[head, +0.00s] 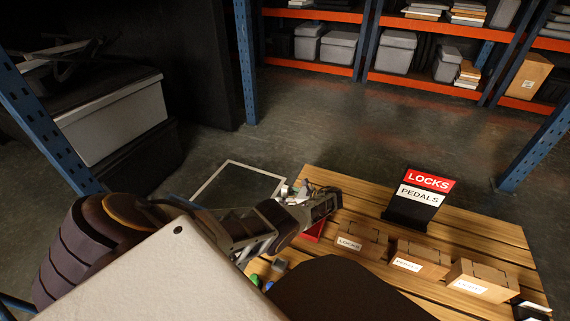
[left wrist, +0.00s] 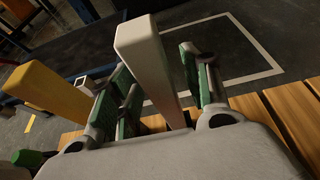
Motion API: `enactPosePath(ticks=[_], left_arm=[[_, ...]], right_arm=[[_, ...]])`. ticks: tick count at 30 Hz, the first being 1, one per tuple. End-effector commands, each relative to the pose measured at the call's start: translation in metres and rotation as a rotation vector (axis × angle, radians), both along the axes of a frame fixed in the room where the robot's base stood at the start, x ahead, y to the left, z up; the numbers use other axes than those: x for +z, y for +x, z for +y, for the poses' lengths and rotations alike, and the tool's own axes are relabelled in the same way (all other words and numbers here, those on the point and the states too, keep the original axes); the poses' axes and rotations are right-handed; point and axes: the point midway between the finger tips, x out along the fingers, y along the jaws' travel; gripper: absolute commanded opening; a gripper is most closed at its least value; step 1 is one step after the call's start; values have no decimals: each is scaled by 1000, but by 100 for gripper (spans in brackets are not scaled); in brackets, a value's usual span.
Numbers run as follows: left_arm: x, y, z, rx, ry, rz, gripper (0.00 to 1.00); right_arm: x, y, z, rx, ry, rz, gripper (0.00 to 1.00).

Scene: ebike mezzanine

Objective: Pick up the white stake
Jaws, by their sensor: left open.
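The white stake (left wrist: 150,62) stands out between the fingers of my left gripper (left wrist: 156,75) in the left wrist view. The green-padded fingers are open on either side of it, and a dark gap shows on its right. Whether the left pads touch it I cannot tell. A yellow stake (left wrist: 48,90) lies to the left, outside the fingers. In the head view my left arm reaches over the near left part of the slatted table (head: 480,228), with the gripper end (head: 322,206) near its left edge. The white stake is not clear there. My right gripper is not in view.
A black sign reading LOCKS and PEDALS (head: 417,197) stands on the table. Several labelled cardboard boxes (head: 420,260) line its front right. A red item (head: 314,231) lies below my left wrist. A light square outline (head: 240,163) marks the floor beyond. Shelves (head: 310,68) stand behind.

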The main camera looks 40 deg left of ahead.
Motion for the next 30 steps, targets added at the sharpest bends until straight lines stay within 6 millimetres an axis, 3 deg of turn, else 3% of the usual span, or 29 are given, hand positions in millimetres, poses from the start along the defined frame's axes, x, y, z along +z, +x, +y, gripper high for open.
enactPosePath(ticks=[4, 15, 30], left_arm=[[0, 0, 0, 0, 0, 0, 46], [0, 0, 0, 0, 0, 0, 0], [1, 1, 0, 0, 0, -1, 0]], right_arm=[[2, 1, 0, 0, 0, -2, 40], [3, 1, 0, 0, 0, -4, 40], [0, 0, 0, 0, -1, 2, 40]])
